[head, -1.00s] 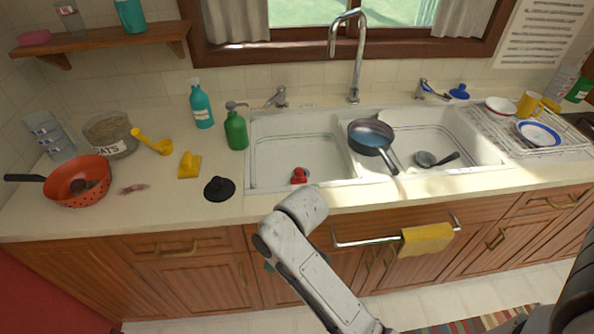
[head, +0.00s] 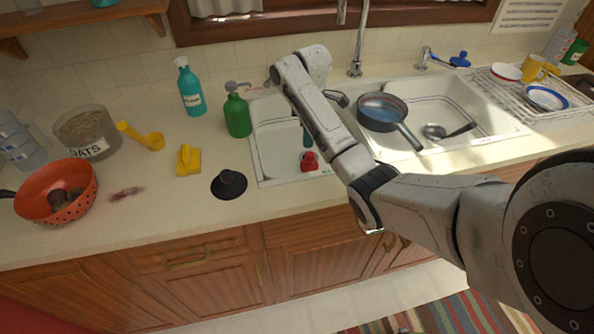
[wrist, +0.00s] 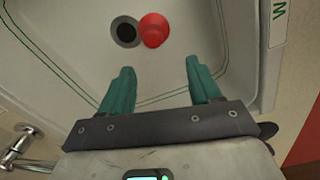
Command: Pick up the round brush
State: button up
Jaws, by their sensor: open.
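A small red round-topped item (head: 309,161), which looks like the round brush, is in the left sink basin (head: 275,170) near its front edge. In the wrist view the red item (wrist: 153,30) appears beside the dark drain hole, beyond my fingertips; its bristles cannot be made out. My gripper (wrist: 160,66) is open, with two teal fingers apart and nothing between them. It is over the left basin, apart from the red item. In the head view my arm hides most of the gripper; only a teal bit shows above the red item.
A green bottle (head: 237,115) and a black plug-like item (head: 229,184) stand left of the basin. The faucet (head: 357,45) rises behind. A dark utensil (head: 450,131) lies in the right basin.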

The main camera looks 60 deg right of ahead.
aim_at(310, 153)
jog(key=shift+s+d+f, duration=0.25)
jog(key=shift+d+f, duration=0.1)
jog(key=shift+f, duration=0.05)
jog(key=shift+d+f+b, duration=0.1)
jog(key=shift+f+b, duration=0.1)
jog(key=shift+b, duration=0.1)
jog(key=f, duration=1)
jog(key=shift+w+d+f+p, duration=0.1)
jog(key=shift+d+f+p, duration=0.15)
jog(key=shift+p, duration=0.15)
grip_shut()
